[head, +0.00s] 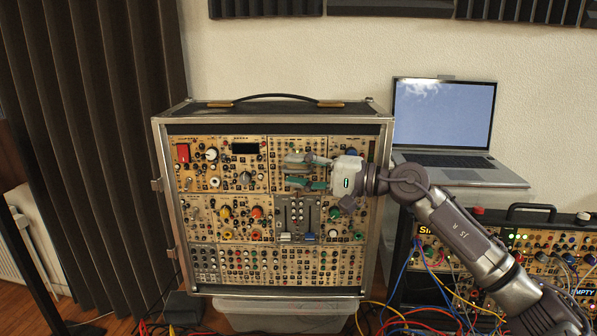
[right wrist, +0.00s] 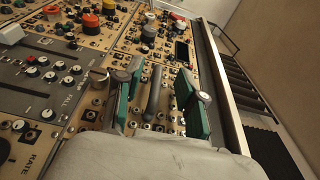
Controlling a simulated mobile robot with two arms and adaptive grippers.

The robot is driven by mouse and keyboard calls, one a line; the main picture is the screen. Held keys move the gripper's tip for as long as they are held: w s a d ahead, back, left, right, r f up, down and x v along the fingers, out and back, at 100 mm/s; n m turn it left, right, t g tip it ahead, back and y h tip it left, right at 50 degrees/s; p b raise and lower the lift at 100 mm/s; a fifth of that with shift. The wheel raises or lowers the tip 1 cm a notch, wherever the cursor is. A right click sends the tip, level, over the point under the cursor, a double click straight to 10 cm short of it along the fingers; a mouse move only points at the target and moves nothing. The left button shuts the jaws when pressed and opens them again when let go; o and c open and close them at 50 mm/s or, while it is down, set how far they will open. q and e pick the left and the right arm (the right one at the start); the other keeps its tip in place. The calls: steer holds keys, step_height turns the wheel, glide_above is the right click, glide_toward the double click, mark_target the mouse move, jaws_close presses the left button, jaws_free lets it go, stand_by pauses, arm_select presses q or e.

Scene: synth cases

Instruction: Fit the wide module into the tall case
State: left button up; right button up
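The tall case (head: 161,215) stands upright in the middle of the head view, its front filled with rows of tan modules. I cannot tell which of these is the wide module. A wide tan panel with a dark display (head: 245,148) sits at the upper left of the case. My right gripper (head: 292,171) is at the upper right of the case front. In the right wrist view its green-padded fingers (right wrist: 158,88) are apart over a tan panel with knobs and jacks. A dark grey bar lies between them; I cannot tell whether it belongs to the gripper. My left gripper is out of view.
A grey slider panel (head: 297,217) is in the case's middle row. An open laptop (head: 443,115) stands behind at the right. A second synth case (head: 535,215) with patch cables is at the lower right. A clear bin (head: 285,316) is below the tall case.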

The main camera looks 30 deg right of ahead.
steer(key=shift+d, duration=0.1)
steer(key=shift+s+d, duration=0.15)
steer(key=shift+s, duration=0.1)
steer(key=v, duration=1.1)
steer(key=shift+s, duration=0.2)
steer(key=shift+d+r, duration=0.1)
